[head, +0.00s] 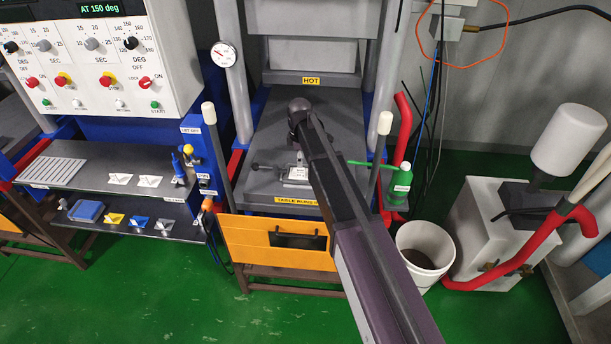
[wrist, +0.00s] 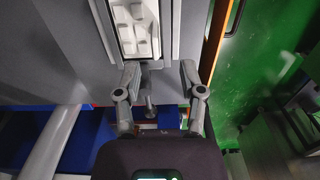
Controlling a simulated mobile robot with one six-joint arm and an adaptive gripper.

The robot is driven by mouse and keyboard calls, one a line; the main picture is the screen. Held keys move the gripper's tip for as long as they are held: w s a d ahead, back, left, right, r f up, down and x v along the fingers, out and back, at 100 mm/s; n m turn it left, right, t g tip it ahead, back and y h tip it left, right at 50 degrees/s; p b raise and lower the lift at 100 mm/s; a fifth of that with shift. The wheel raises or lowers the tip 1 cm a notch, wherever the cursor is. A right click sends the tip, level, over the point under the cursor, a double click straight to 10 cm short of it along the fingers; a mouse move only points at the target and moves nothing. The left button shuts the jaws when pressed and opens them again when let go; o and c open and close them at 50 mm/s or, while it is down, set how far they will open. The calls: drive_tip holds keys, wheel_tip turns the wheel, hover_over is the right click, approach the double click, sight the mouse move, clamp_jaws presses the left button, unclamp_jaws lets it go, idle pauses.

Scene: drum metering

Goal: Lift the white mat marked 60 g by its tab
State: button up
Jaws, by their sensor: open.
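Small white mats with raised tabs lie on the shelves at left in the head view: two on the upper shelf, one white mat (head: 120,179) and another white mat (head: 149,181), and a third white mat (head: 166,225) on the lower shelf. Their weight marks are too small to read. My gripper (wrist: 160,68) is open in the wrist view, with nothing held between its fingers. It is over the press, near a metal mould (head: 298,175) with a white patterned inside (wrist: 135,28), away from the shelves. In the head view my arm largely hides the gripper.
The upper shelf (head: 95,158) also holds a white slotted plate (head: 53,171). A yellow mat (head: 113,218), a blue mat (head: 139,222) and a blue box (head: 86,211) are on the lower shelf. Press columns (head: 234,80) stand between shelves and mould. A white bucket (head: 424,245) stands right.

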sight(302, 169)
drive_tip(key=shift+w+f+b, duration=0.15)
drive_tip(key=shift+f+b, duration=1.2)
drive_tip(key=shift+w+f+b, duration=0.1)
drive_tip(key=shift+f+b, duration=1.2)
clamp_jaws()
